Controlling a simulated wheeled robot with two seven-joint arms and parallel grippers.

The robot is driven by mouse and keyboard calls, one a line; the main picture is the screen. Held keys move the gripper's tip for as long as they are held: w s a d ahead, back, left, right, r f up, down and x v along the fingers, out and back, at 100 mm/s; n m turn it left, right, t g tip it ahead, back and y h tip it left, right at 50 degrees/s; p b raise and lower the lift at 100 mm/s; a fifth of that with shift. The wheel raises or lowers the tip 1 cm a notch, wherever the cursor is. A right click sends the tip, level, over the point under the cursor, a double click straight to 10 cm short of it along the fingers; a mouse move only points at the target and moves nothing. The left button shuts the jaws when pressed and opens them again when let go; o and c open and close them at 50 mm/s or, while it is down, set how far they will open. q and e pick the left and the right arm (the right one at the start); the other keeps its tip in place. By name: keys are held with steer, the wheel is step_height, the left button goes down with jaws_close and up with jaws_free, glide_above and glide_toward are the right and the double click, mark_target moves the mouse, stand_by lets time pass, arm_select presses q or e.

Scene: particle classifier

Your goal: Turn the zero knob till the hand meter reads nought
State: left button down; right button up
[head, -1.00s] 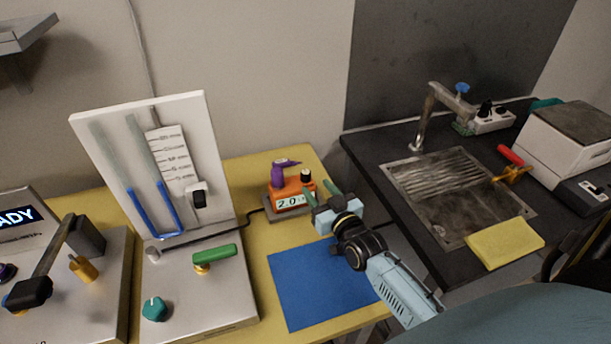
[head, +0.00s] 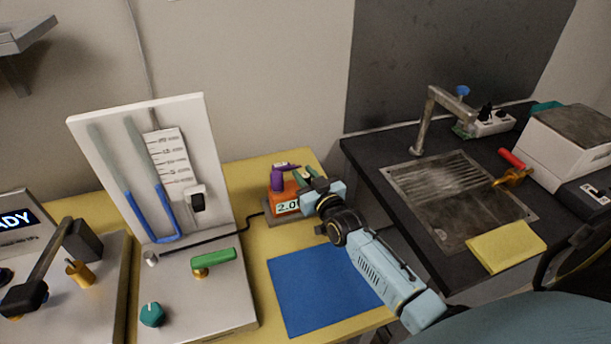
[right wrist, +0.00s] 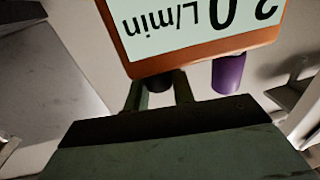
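The orange hand meter (head: 278,192), with a purple part (head: 277,177) on top, stands at the back of the yellow table. Its display (head: 287,208) reads about 2.0; the right wrist view shows it upside down as 2.0 L/min (right wrist: 190,22). The black zero knob (right wrist: 160,82) is on the meter's top, beside the purple part, and is mostly hidden in the head view. My right gripper (head: 303,173) is at the knob, its two green fingers on either side and appearing closed against it, though contact is partly hidden. My left gripper is not in view.
A white manometer panel (head: 100,170) with blue liquid stands left of the meter, above a base with a green lever (head: 215,257) and a teal knob (head: 152,314). A black cable runs to the meter. A blue mat (head: 315,290) lies in front; a sink (head: 455,195) is at right.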

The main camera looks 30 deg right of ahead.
steer(key=c, duration=0.3)
